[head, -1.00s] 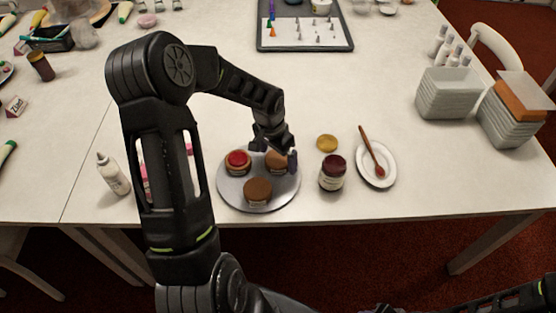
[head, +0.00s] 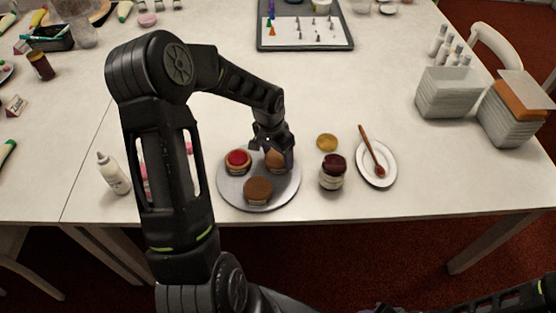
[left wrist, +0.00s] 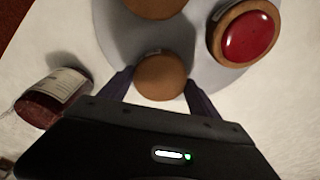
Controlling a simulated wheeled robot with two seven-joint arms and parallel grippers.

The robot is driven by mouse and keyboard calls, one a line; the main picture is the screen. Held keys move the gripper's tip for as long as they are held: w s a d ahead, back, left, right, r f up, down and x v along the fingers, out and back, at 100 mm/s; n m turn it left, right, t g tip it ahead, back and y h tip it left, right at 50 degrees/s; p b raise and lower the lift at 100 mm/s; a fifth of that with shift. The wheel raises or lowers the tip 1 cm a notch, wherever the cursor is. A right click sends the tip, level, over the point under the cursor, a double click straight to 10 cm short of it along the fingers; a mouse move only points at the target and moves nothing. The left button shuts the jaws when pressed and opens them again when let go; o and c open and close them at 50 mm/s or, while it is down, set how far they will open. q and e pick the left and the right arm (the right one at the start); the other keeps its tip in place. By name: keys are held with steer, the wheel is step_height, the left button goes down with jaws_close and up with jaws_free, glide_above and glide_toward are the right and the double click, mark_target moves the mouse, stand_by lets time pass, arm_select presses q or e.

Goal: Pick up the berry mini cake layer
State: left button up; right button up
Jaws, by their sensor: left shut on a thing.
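A round grey turntable (head: 230,195) stands near the table's front edge with three mini cake layers on or over it. My left gripper (head: 275,157) is shut on the back right brown layer (head: 274,163), partly hidden by its fingers. In the left wrist view this layer (left wrist: 161,77) sits between the two fingers (left wrist: 160,85). I cannot tell if it is clear of the plate. A red-topped layer (head: 238,161) is to its left, and it also shows in the left wrist view (left wrist: 245,37). A plain brown layer (head: 257,190) is at the front. My right gripper is out of view.
A dark red jar (head: 333,172) stands right of the turntable, with a gold lid (head: 327,142) behind it. A white plate (head: 375,177) holds a wooden spoon (head: 371,147). A white bottle (head: 113,174) stands at left. A tray (head: 303,44) lies further back.

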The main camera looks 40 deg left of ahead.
mark_target(278, 157)
arm_select(q)
steer(key=c, duration=0.5)
steer(key=shift+r, duration=0.1)
step_height(278, 157, up, 10)
steer(key=shift+f+b, duration=0.1)
steer(key=shift+b, duration=0.4)
stand_by(0.4)
